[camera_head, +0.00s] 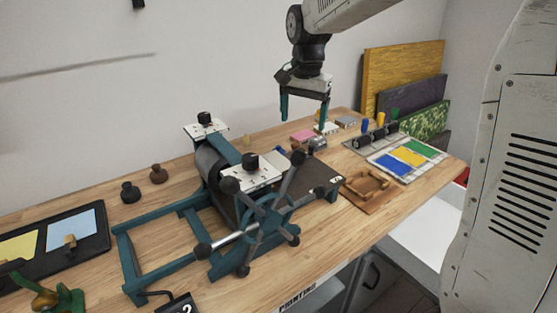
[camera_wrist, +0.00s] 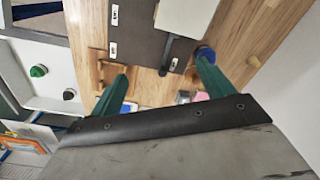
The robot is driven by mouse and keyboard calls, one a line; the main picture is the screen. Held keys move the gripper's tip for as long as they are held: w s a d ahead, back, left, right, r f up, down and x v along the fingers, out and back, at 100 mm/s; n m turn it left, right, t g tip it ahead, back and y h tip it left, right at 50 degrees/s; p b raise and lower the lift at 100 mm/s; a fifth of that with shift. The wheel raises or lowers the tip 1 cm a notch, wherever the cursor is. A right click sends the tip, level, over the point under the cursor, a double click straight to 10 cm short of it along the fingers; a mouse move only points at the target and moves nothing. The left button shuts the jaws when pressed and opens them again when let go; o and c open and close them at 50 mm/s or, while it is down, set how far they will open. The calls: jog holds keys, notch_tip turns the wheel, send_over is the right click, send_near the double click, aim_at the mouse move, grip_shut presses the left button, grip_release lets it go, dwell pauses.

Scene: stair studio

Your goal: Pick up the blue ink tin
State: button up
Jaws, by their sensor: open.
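A small round dark-blue tin (camera_wrist: 204,51) shows in the wrist view on the wooden table beside the press bed, at the tip of my right-hand finger, which partly covers it. I take it as the blue ink tin; I cannot tell whether the finger touches it. In the head view, a bit of blue (camera_head: 281,154) behind the press may be the same tin, mostly hidden. My gripper (camera_head: 303,122) hangs fingers-down above the far side of the table, beyond the press. Its two green fingers (camera_wrist: 162,69) are apart with nothing held between them.
The teal press (camera_head: 240,190) with its spoked wheel stands mid-table, its bed (camera_wrist: 137,35) close to the tin. A pink block (camera_head: 302,136), rollers with coloured handles (camera_head: 380,136) and a colour print (camera_head: 408,157) lie to the right. A white wall stands behind.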

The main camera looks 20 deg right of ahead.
jog(key=w+a+f+m, duration=0.1)
jog(key=w+f+m, duration=0.2)
jog(key=w+f, duration=0.7)
jog(key=m, duration=0.2)
send_over(278, 149)
jog(key=shift+w+d+f, duration=0.1)
jog(key=shift+f, duration=0.5)
jog(key=shift+w+d+f, duration=0.1)
jog(key=shift+f, duration=0.45)
notch_tip(278, 149, down, 3)
jog(key=shift+w+r, duration=0.15)
jog(key=shift+r, duration=0.05)
notch_tip(278, 149, down, 5)
jog(key=shift+w+f, duration=0.1)
jog(key=shift+f, duration=0.1)
jog(key=c, duration=1.3)
